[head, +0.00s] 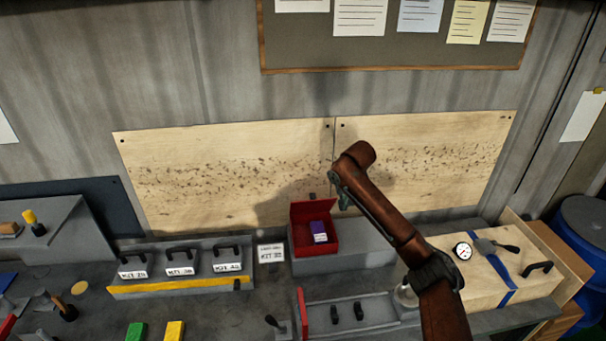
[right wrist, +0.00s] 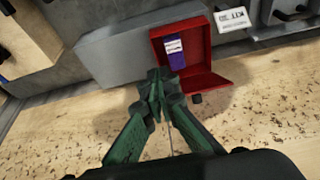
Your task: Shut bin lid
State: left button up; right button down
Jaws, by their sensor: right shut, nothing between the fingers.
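The red bin (head: 318,249) stands at the back of the bench, on or against a grey block. Its red lid (head: 312,209) is open and stands raised along the side toward the wall. A purple box with a white label (head: 318,231) is inside. In the right wrist view the bin (right wrist: 205,48) and open lid (right wrist: 203,88) also show. My right gripper (head: 343,203) is shut and empty, just right of the lid in the head view. In the right wrist view its fingertips (right wrist: 156,78) overlap the bin's edge; I cannot tell whether they touch it. My left gripper is out of view.
A grey block (head: 350,246) extends right of the bin. A wooden case with a gauge (head: 490,275) sits at right. The wooden wall panels (head: 230,175) rise close behind the bin.

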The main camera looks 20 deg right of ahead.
aim_at(312, 206)
jog(key=i, duration=0.9)
